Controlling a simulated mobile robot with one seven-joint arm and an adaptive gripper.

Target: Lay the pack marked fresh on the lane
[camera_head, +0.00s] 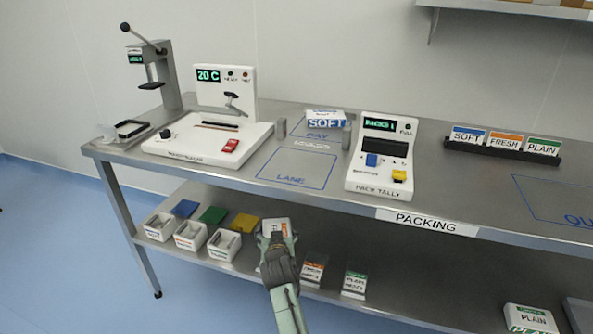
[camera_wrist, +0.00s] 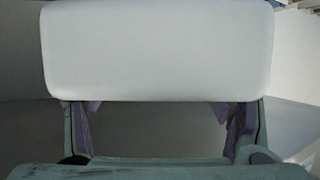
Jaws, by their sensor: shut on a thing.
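A white pack (camera_head: 276,225) with a small orange mark is held in my gripper (camera_head: 277,238), in front of the table's front edge and over the lower shelf. Its lettering is too small and covered to read. In the wrist view the pack (camera_wrist: 157,50) is a plain white block across the top, between the fingers of my gripper (camera_wrist: 160,115).
A SOFT pack (camera_head: 325,120) lies behind the lane. The pack tally (camera_head: 380,160) stands right of it, a white machine (camera_head: 210,140) left. A rack (camera_head: 505,150) holds SOFT, FRESH and PLAIN cards. The lower shelf bears an orange-marked pack (camera_head: 312,271), a green-marked pack (camera_head: 355,284) and small bins (camera_head: 190,236).

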